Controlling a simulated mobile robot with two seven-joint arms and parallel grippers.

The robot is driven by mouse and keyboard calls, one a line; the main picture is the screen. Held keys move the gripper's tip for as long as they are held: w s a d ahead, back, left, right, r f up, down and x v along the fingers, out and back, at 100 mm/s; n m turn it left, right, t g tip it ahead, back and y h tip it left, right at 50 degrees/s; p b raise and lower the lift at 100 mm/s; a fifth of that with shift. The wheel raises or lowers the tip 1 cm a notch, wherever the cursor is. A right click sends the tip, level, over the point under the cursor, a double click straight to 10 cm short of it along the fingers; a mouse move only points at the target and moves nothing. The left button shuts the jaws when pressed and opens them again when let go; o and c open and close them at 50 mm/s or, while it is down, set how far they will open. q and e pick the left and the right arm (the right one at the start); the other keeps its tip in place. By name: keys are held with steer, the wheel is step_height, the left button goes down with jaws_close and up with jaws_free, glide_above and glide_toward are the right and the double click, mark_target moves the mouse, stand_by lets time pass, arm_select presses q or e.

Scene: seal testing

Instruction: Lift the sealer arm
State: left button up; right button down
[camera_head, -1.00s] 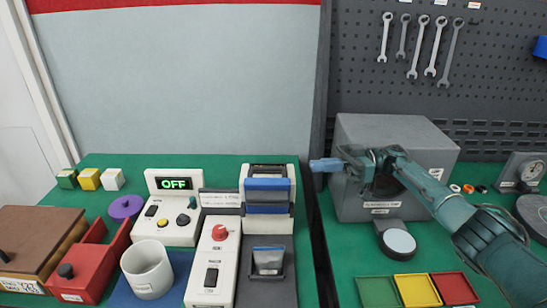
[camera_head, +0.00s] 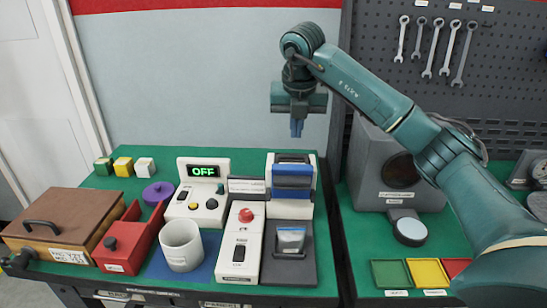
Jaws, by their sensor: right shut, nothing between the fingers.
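The sealer (camera_head: 292,207) is a white upright unit with blue bars across its front. It stands at the back of a dark grey base on the green bench, and which bar belongs to its arm is hard to tell. My right gripper (camera_head: 297,129) hangs above the sealer in the picture, fingers pointing down, and is shut and empty. A gap shows between its blue fingertips and the sealer top. A small clear pouch with a blue top edge (camera_head: 290,240) sits on the base in front of the sealer. My left gripper is not in view.
Left of the sealer are a control box reading OFF (camera_head: 204,200), a panel with a red knob (camera_head: 240,245), a white cup (camera_head: 181,245), a red bin (camera_head: 120,248) and a brown box (camera_head: 62,215). A grey box (camera_head: 375,160) stands right, partly behind my right arm.

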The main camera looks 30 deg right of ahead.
mark_target(295, 156)
steer(key=x, duration=0.4)
steer(key=p+x, duration=0.1)
steer(key=x, duration=0.3)
steer(key=shift+d+f+p, duration=0.2)
steer(key=shift+d+p, duration=0.05)
steer(key=shift+p, duration=0.05)
steer(key=shift+w+f, duration=0.2)
steer(key=shift+f, duration=0.4)
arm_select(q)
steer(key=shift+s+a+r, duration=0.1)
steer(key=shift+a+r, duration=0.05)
arm_select(e)
steer(key=shift+f, duration=0.1)
steer(key=shift+w+d, duration=0.1)
